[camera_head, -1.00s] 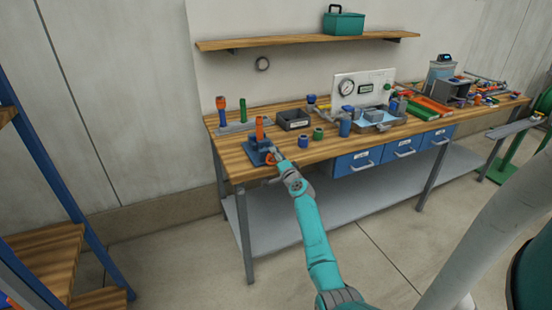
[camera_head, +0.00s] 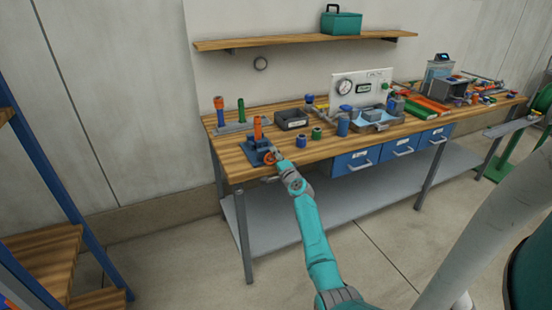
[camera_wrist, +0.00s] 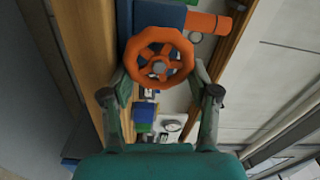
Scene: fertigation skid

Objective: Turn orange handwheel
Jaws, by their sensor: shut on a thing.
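The orange handwheel (camera_wrist: 172,39) is a round, spoked wheel with a grey hub, at the top middle of the wrist view. It also shows small at the front left of the bench in the head view (camera_head: 269,157), partly hidden by my wrist. It sits on a blue body (camera_head: 256,150), with an orange upright cylinder (camera_head: 257,128) on top. My gripper (camera_wrist: 160,80) is shut on the handwheel, one finger at each side of its rim. The head view shows my gripper (camera_head: 276,154) at the bench's front edge; its fingers are too small to make out there.
The wooden bench (camera_head: 231,158) carries a grey holder with colored cylinders (camera_head: 233,126), a black bin (camera_head: 291,119), a blue cup (camera_head: 300,141) and a green cup (camera_head: 317,133) close by. A gauge panel (camera_head: 362,88) stands further right. Blue drawers (camera_head: 356,161) hang under the bench.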

